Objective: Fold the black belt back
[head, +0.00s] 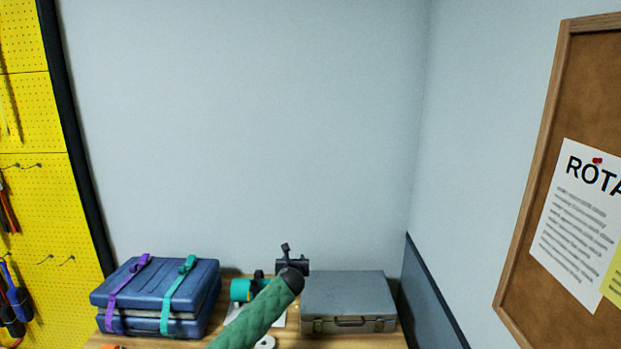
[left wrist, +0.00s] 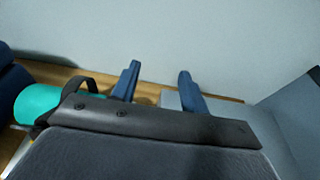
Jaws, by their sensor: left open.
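A teal roll (head: 240,289) lies on the wooden table between two cases. A black belt (head: 258,276) shows as a small dark band at its right end. In the left wrist view the black belt (left wrist: 75,84) arches in a loop over the teal roll (left wrist: 38,101); its lower part is hidden behind my gripper's dark body. My left gripper (head: 290,258) is just right of the roll, in front of the wall. Its two blue fingers (left wrist: 158,84) are spread apart with nothing between them, to the right of the belt. My right gripper is out of view.
A blue case (head: 135,290) with purple and teal straps stands on the left. A grey case (head: 348,295) stands on the right, close to my gripper. The wall is directly behind. A yellow pegboard (head: 25,120) with tools is at far left, a corkboard (head: 545,180) at right.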

